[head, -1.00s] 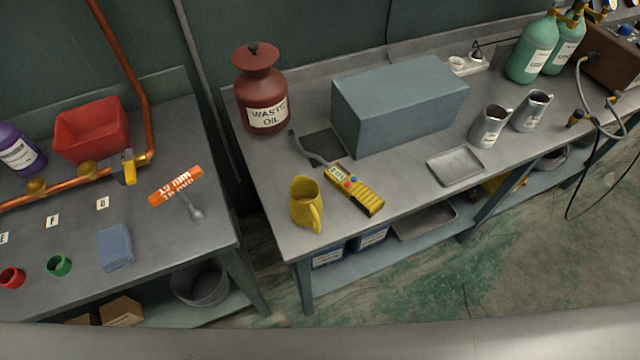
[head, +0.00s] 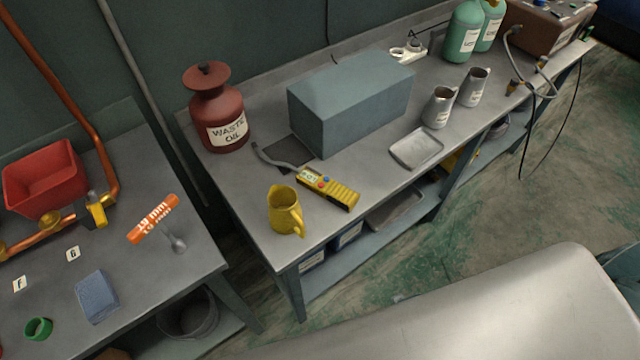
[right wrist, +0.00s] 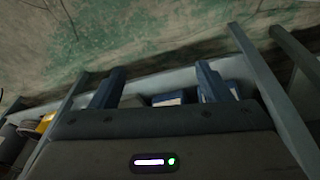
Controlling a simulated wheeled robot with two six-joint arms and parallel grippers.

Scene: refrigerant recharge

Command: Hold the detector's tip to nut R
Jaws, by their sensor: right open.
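The detector (head: 330,190) is a yellow handheld unit with coloured buttons and a small display. It lies on the right-hand bench, and its dark bent probe (head: 275,160) points back toward the waste oil can. I cannot make out a nut marked R in either view. My right gripper (right wrist: 160,85) shows in the right wrist view with its two fingers apart and nothing between them. It faces the bench's lower shelf, away from the detector. My left gripper is not in view.
A yellow jug (head: 284,212) stands in front of the detector, with a grey box (head: 350,105) and red waste oil can (head: 215,115) behind. A metal tray (head: 416,148) lies to the right. The left bench holds copper pipe (head: 100,160) and an orange-handled 19 mm tool (head: 153,219).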

